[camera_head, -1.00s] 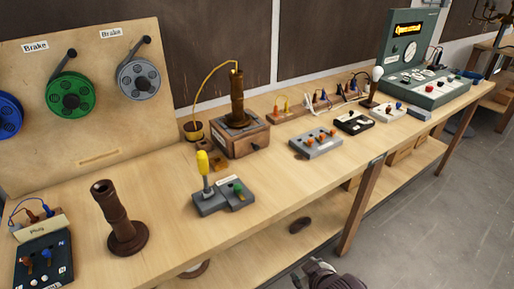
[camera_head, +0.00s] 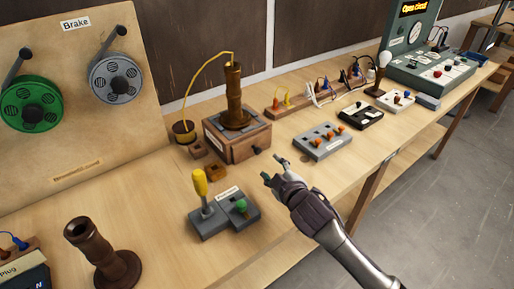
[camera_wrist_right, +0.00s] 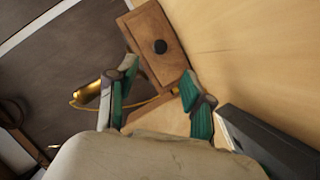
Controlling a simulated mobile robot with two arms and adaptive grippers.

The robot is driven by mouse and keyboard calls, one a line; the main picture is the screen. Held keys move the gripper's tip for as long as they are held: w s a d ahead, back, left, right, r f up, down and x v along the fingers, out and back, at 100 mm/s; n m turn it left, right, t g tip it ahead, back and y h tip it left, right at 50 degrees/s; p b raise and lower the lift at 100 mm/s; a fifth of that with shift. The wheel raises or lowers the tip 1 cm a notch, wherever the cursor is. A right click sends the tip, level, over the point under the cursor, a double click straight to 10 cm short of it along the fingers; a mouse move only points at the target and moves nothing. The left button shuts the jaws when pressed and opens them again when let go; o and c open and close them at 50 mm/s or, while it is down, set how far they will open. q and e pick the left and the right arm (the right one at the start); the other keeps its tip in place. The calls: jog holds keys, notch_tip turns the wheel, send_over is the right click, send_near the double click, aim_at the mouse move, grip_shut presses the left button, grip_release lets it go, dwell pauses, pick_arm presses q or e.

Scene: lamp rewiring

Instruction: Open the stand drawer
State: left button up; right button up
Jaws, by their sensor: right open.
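The wooden stand (camera_head: 267,137) is a brown box on the bench with a dark turned lamp column (camera_head: 235,95) on top. Its drawer front carries a small black knob (camera_head: 257,151). In the right wrist view the drawer front (camera_wrist_right: 145,25) shows with the round black knob (camera_wrist_right: 160,46) ahead of the fingers. The drawer looks shut. My right gripper (camera_head: 273,169) is open and empty, just in front of the stand and a little right of the knob. Its green-padded fingers (camera_wrist_right: 158,78) are spread, apart from the knob. My left gripper is out of view.
A grey holder (camera_head: 223,217) with a yellow-handled screwdriver stands near my right gripper. A grey switch box (camera_head: 322,141) is to its right. A brown turned post (camera_head: 91,252) stands at front left. A yellow wire (camera_head: 205,72) loops from the column to a small pot (camera_head: 184,132).

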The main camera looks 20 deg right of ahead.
aim_at(259, 152)
jog(key=x, duration=0.5)
jog(key=shift+w, duration=0.35)
jog(key=x, duration=0.5)
jog(key=shift+w+f, duration=0.2)
jog(key=shift+w, duration=0.1)
jog(key=shift+w+f, duration=0.1)
jog(key=shift+w, duration=0.15)
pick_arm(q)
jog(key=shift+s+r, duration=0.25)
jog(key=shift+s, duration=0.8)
pick_arm(e)
grip_shut()
jog(key=shift+s, duration=0.1)
